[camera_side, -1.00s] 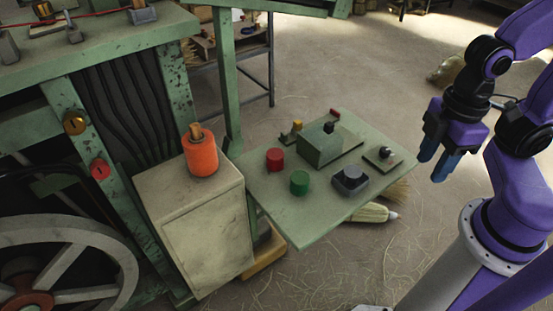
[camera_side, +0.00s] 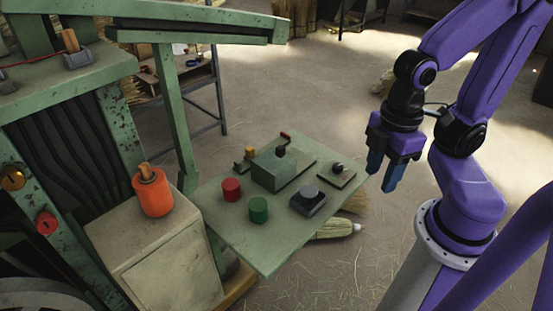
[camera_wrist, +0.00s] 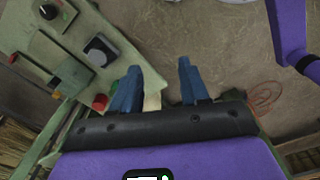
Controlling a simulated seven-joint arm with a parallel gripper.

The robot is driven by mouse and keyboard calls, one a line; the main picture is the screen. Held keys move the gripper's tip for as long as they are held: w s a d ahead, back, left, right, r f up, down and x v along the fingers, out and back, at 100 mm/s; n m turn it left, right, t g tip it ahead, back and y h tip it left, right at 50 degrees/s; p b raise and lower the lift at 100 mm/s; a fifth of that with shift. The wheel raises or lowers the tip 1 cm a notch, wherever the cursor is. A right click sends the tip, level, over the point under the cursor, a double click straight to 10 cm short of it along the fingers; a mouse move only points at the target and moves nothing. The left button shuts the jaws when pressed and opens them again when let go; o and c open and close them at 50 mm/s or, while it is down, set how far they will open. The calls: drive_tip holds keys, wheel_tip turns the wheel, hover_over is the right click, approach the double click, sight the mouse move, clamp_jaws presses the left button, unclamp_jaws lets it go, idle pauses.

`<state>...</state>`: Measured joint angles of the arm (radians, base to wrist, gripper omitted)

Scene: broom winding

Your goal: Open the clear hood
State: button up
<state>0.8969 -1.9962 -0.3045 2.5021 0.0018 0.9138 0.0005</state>
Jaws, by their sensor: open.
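I cannot make out a clear hood in either view. A pale green control panel (camera_side: 268,256) juts out from the machine in the side view. It carries a dark grey block (camera_side: 308,199), a raised green box (camera_side: 277,172), a small dark knob on a plate (camera_side: 337,168), a red button (camera_side: 231,190) and a green button (camera_side: 258,210). My gripper (camera_side: 381,178) is open and empty, to the right of the panel and apart from it. In the wrist view its blue fingers (camera_wrist: 159,70) are spread, with the grey block (camera_wrist: 101,50) to their left.
A broom head (camera_side: 333,229) lies on the floor under the panel. Floor around my gripper looks open.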

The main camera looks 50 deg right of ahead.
drive_tip(key=w+a+r+m, duration=0.2)
drive_tip(key=w+m, duration=0.1)
drive_tip(key=w, duration=0.5)
drive_tip(key=m, duration=1)
hover_over(280, 147)
wheel_tip(280, 147, down, 17)
drive_tip(key=shift+s+f, duration=0.1)
drive_tip(key=shift+f, duration=0.05)
